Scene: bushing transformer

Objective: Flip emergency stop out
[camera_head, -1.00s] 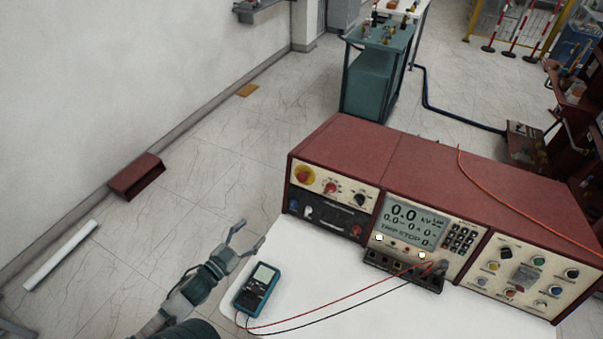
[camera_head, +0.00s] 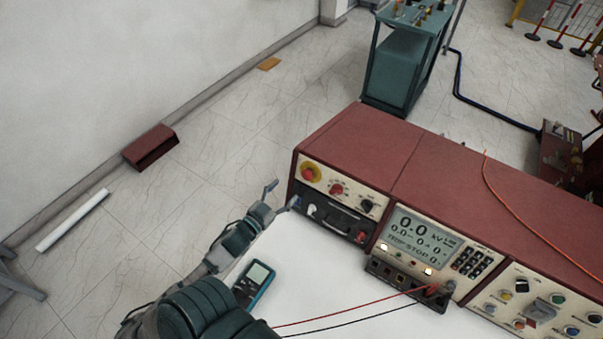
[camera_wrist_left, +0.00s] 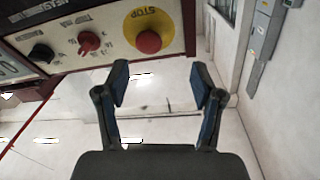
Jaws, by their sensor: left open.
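The emergency stop (camera_head: 310,173) is a red mushroom button on a yellow disc at the upper left of the red test unit's front panel. In the left wrist view the emergency stop (camera_wrist_left: 149,41) shows large, above and between my fingertips, with "STOP" lettering on its yellow ring. My left gripper (camera_head: 283,194) is open and empty, just left of and below the button in the head view, apart from it. The open fingers of my left gripper (camera_wrist_left: 161,85) also show in the left wrist view. My right gripper is not in view.
The red test unit (camera_head: 400,160) stands on a white table (camera_head: 310,265). A red knob (camera_head: 336,189) and a black knob (camera_head: 367,205) sit right of the button. A teal multimeter (camera_head: 254,283) with red and black leads lies on the table near my left arm.

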